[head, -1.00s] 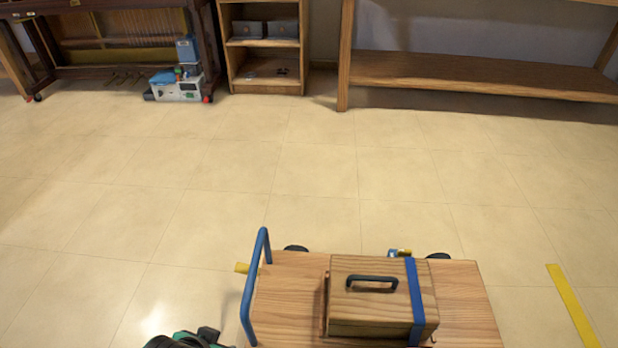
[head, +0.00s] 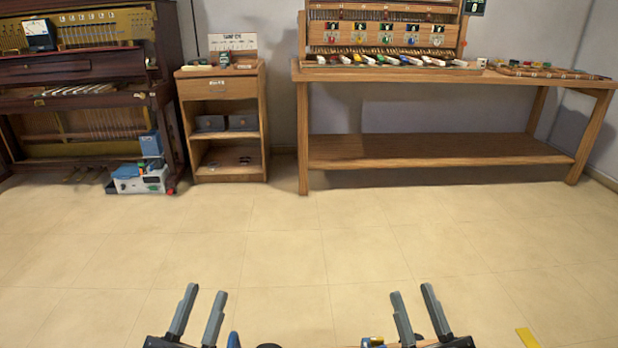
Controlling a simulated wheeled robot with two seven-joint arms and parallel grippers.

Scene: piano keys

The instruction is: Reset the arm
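My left gripper (head: 199,309) shows at the bottom of the head view, left of centre. Its two grey fingers point away from me with a clear gap, and nothing is between them. My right gripper (head: 412,307) shows at the bottom, right of centre. Its fingers are also apart and empty. Both grippers appear over the near floor, well short of the furniture. The piano keys (head: 385,60) lie in a row on the workbench (head: 440,150) at the back. My arms behind the grippers are mostly out of the picture.
An opened upright piano (head: 85,68) stands at the back left, with a white and blue box (head: 140,180) at its foot. A wooden cabinet (head: 222,85) stands between piano and workbench. The tiled floor (head: 300,240) ahead is clear. Yellow tape (head: 527,338) marks the lower right.

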